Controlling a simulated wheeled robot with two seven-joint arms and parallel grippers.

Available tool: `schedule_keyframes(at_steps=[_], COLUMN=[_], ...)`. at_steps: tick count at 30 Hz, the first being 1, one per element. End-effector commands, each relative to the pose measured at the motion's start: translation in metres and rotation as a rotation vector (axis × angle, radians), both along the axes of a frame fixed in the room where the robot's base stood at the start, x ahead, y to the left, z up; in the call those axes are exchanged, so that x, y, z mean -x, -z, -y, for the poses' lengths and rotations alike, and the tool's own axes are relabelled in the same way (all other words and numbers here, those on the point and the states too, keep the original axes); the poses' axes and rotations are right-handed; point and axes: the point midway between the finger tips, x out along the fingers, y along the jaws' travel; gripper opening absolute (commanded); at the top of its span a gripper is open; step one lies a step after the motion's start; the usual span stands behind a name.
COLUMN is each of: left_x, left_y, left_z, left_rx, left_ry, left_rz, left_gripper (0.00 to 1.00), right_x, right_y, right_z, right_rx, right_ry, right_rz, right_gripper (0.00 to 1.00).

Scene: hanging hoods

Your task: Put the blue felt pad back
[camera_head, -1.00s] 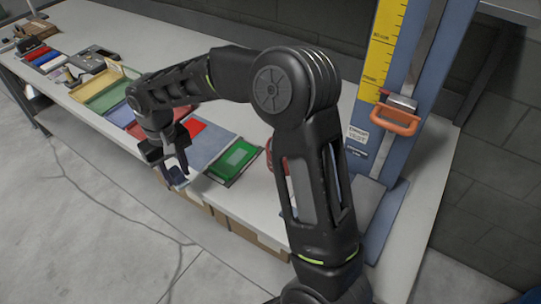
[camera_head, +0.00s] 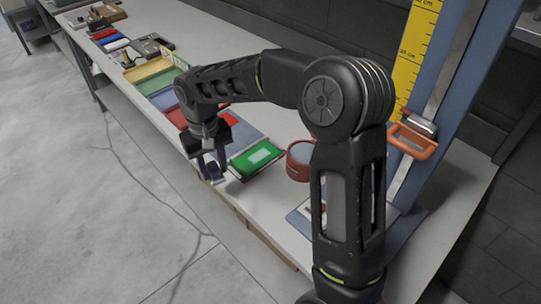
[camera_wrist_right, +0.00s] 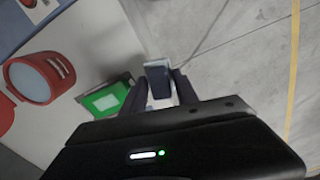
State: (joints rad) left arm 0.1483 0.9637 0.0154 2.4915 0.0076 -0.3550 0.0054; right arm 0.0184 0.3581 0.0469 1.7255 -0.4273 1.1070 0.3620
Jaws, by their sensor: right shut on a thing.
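My right gripper (camera_head: 211,168) is shut on a small dark blue pad (camera_head: 213,173), which I take to be the blue felt pad. It is held at the bench's front edge, beside the green pad. In the right wrist view the blue pad (camera_wrist_right: 157,72) sticks out between the two fingers (camera_wrist_right: 158,90), with grey floor behind it. A blue-grey panel (camera_head: 243,133) lies on the bench behind the gripper; the arm hides part of it. My left gripper is in neither view.
A green pad (camera_head: 256,156) in a dark frame lies right of the gripper. A red round container (camera_head: 300,158) stands farther right. Coloured trays (camera_head: 152,76) run along the bench to the left. A blue column with a yellow scale (camera_head: 416,50) and orange handle (camera_head: 412,141) stands at right.

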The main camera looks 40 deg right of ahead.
Motion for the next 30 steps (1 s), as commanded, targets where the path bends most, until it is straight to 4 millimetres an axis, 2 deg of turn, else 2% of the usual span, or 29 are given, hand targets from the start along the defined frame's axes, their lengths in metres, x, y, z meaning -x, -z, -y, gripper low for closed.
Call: schedule_keyframes(at_steps=[1,6,9,11,15,23,30], left_x=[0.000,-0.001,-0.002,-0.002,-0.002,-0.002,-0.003], left_y=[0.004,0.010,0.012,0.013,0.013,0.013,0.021], left_z=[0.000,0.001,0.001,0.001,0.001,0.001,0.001], left_rx=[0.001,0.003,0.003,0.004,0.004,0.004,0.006], left_ry=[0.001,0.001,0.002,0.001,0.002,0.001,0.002], left_rz=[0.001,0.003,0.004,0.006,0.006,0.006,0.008], left_gripper=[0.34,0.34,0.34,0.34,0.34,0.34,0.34], right_x=[0.008,0.045,0.066,0.076,0.084,0.083,0.083], right_y=[-0.005,-0.022,-0.030,-0.032,-0.035,-0.035,-0.024], right_z=[0.019,0.078,0.102,0.112,0.119,0.119,0.119], right_rx=[0.005,0.005,-0.003,-0.008,-0.013,-0.013,-0.012], right_ry=[0.057,0.273,0.376,0.420,0.460,0.458,0.456], right_rz=[0.005,0.006,0.009,0.006,0.005,0.005,0.004], right_gripper=[0.00,0.00,0.00,0.00,0.00,0.00,0.00])
